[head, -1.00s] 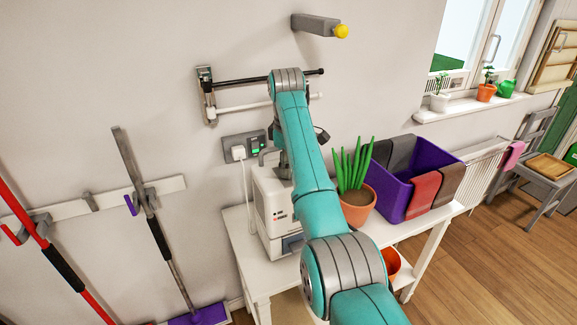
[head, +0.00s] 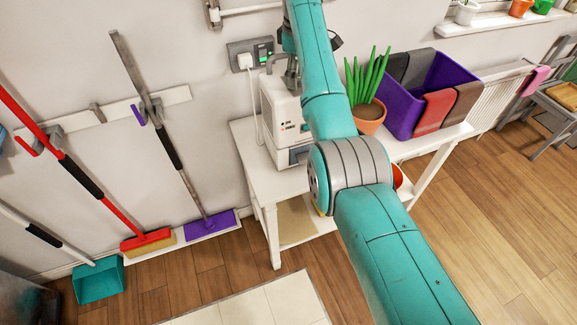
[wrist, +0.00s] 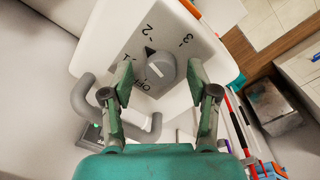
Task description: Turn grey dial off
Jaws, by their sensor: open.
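The grey dial (wrist: 162,68) sits on the white top of a boxy appliance and shows in the wrist view. Marks 1, 2, 3 and OFF surround it; a small dark mark lies on its side towards 2. My gripper (wrist: 160,80) is open, one finger on each side of the dial in the picture; contact is not clear. In the head view, the white appliance (head: 284,112) stands on the white table, and my arm hides the dial.
A grey curved handle (wrist: 153,132) lies close to my fingers. A potted plant (head: 369,112) and purple bin (head: 399,112) stand right of the appliance on the white table (head: 250,160). A socket with a plug (head: 245,60) is behind. Brooms hang at left.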

